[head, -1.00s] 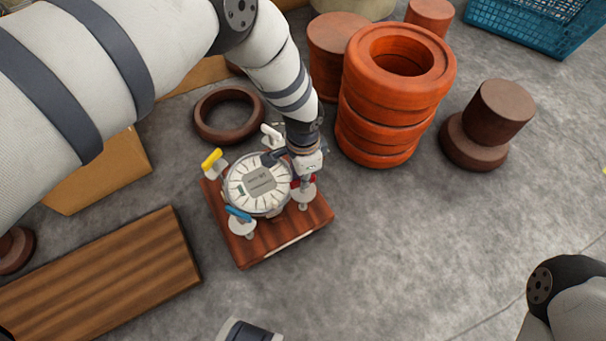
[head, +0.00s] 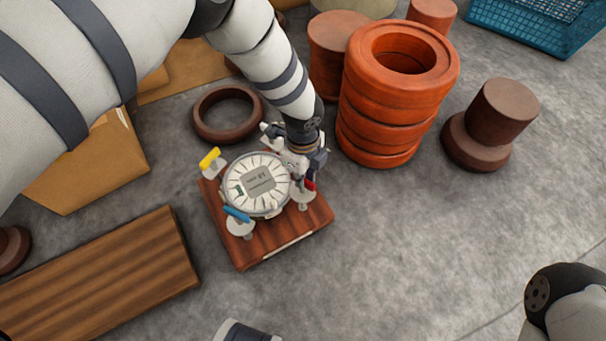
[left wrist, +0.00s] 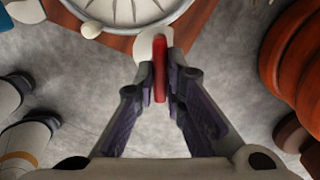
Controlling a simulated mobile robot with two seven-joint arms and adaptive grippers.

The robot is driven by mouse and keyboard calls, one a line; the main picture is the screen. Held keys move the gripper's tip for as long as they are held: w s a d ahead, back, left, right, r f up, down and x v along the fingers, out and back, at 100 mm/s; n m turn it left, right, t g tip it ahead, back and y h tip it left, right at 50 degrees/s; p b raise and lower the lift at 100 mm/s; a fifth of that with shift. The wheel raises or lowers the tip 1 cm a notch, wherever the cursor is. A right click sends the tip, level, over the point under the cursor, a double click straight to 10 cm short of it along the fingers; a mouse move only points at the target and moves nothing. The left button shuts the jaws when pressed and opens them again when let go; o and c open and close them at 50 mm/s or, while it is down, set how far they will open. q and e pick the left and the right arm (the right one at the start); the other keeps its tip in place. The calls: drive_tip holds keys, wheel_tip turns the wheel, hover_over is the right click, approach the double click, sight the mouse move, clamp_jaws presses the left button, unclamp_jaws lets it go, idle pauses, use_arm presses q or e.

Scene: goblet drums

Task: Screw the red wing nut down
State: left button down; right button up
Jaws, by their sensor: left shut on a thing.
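The red wing nut (head: 310,185) is at the right corner of the wooden base (head: 245,255), above a pale round washer (head: 304,198). In the left wrist view the red wing nut (left wrist: 160,68) stands on edge between the fingertips. My left gripper (head: 303,176) is shut on it, and in the wrist view the fingers (left wrist: 162,88) press it from both sides. The round white dial (head: 236,172) sits on the base. A yellow wing nut (head: 210,158) and a blue wing nut (head: 238,215) stand at other corners. My right gripper is not visible.
A stack of orange rings (head: 385,140) stands just right of my left gripper. A brown ring (head: 225,115) lies behind the base. A wooden plank (head: 100,270) lies to the left.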

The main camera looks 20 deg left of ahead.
use_arm(q)
drive_tip(key=m, duration=0.4)
drive_tip(key=shift+f+b, duration=0.1)
drive_tip(key=shift+b, duration=0.3)
drive_tip(key=shift+m, duration=1.6)
drive_tip(key=shift+b, duration=0.3)
drive_tip(key=c, duration=1.7)
unclamp_jaws()
drive_tip(key=shift+o, duration=0.2)
wheel_tip(320, 180, up, 12)
